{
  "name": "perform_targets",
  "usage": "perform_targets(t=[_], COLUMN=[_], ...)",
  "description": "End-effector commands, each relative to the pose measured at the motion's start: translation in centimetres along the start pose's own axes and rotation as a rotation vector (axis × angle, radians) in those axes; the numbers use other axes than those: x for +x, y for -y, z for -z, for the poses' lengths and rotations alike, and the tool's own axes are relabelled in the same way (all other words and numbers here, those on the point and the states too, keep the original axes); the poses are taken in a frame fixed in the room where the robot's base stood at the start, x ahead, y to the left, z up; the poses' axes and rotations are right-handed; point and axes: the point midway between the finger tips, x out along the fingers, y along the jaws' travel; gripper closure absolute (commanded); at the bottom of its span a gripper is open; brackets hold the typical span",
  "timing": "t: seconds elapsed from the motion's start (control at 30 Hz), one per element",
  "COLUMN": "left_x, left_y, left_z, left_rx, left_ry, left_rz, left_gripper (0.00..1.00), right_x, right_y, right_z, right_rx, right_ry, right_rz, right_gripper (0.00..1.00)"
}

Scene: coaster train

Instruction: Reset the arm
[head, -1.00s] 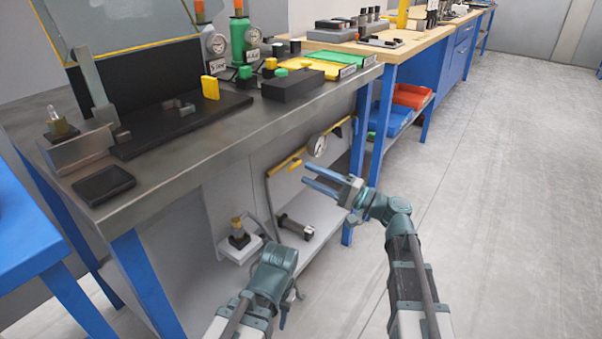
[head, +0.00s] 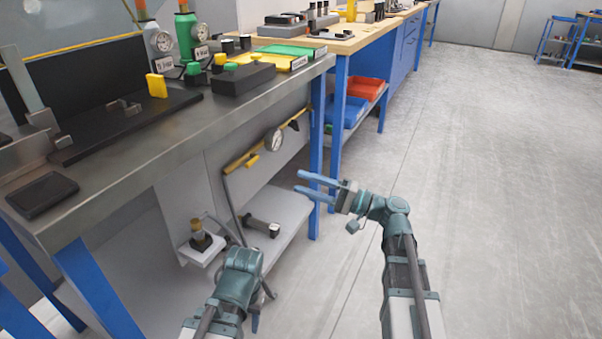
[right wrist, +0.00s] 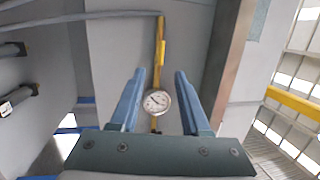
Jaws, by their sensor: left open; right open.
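My right gripper (head: 318,187) is at mid-picture in the head view, beside the metal workbench's right end, with its two blue fingers apart and nothing between them. In the right wrist view its fingers (right wrist: 157,100) are spread, with a round gauge (right wrist: 157,102) and a yellow bar (right wrist: 160,50) seen beyond the gap. My left gripper (head: 254,318) is low in the head view, in front of the bench's lower shelf. It points down and away, and its fingers are mostly hidden behind its wrist.
The metal workbench (head: 140,155) on the left carries a black fixture, gauges and coloured blocks. Its lower shelf (head: 290,215) holds a dark cylinder (head: 262,227). A wooden-topped bench (head: 340,43) stands behind, with red (head: 362,87) and blue (head: 345,112) bins. The floor at right is clear.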

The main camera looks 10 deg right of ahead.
Motion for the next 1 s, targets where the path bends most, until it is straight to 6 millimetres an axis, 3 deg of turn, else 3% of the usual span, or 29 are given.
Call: perform_targets(t=[0.17,0.27,0.37,0.5,0.63,0.8,1.0], left_x=[-1.4,-2.6,-3.8,-5.3,-6.6,-7.9,-9.1], left_y=[0.1,0.3,0.4,0.6,0.7,0.8,1.0], left_z=[-0.1,-0.1,-0.2,-0.3,-0.4,-0.5,-0.5], left_rx=[0.002,0.003,0.005,0.007,0.009,0.011,0.013], left_ry=[0.000,0.000,0.001,0.001,0.001,0.001,0.002], left_rz=[0.000,0.001,0.001,0.001,0.002,0.002,0.002], left_gripper=[0.54,0.54,0.54,0.54,0.54,0.54,0.54], right_x=[2.9,4.6,5.0,3.6,1.1,-2.2,-5.1], right_y=[-3.0,-6.7,-10.3,-14.2,-16.3,-17.0,-15.9], right_z=[-3.9,-8.0,-11.9,-16.4,-19.2,-20.5,-20.6], right_rx=[-0.017,-0.048,-0.092,-0.174,-0.270,-0.393,-0.524], right_ry=[0.099,0.207,0.318,0.464,0.579,0.674,0.734], right_rz=[-0.176,-0.377,-0.592,-0.891,-1.157,-1.430,-1.671], right_gripper=[0.53,0.53,0.53,0.53,0.53,0.53,0.53])
